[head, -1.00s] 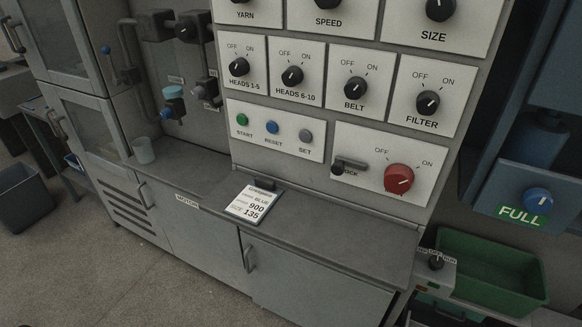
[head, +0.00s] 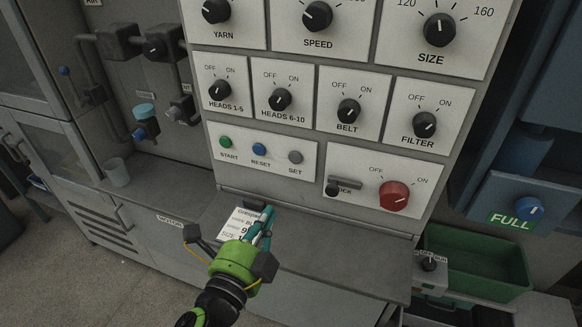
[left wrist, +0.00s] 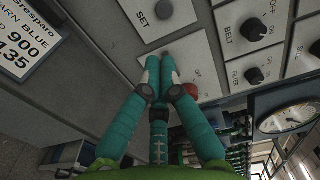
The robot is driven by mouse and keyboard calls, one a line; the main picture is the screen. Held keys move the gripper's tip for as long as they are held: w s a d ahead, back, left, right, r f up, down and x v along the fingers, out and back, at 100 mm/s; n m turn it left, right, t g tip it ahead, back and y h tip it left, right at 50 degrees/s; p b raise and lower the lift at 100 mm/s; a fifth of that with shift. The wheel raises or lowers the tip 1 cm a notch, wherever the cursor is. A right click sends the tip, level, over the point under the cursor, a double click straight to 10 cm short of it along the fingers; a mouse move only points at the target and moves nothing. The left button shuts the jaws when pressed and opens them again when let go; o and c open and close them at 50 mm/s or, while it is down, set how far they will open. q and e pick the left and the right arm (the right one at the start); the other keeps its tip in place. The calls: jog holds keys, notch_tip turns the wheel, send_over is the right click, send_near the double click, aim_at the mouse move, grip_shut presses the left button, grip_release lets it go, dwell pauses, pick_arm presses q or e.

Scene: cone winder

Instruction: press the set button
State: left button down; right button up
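The set button (head: 295,157) is a small round grey button on a white plate, right of the blue reset button (head: 260,150) and green start button (head: 225,142). In the left wrist view the set button (left wrist: 164,10) is at the top edge, beyond my fingertips. My left gripper (head: 266,212) is in front of the panel, below the button plate, over the job card. Its teal fingers are drawn together with nothing between them in the left wrist view (left wrist: 161,60). They are apart from the set button. My right gripper is not in view.
The lock lever (head: 345,184) and red off/on knob (head: 394,195) are right of the button plate. Several black knobs are above. The job card (head: 232,224) lies on the grey ledge. A cup (head: 117,172) is at left, a green bin (head: 475,262) at right.

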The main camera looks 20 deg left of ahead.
pick_arm(q)
jog(key=p, duration=0.3)
send_near(294, 162)
jog(key=w, duration=0.6)
jog(key=shift+w+d, duration=0.15)
jog(key=shift+w, duration=0.45)
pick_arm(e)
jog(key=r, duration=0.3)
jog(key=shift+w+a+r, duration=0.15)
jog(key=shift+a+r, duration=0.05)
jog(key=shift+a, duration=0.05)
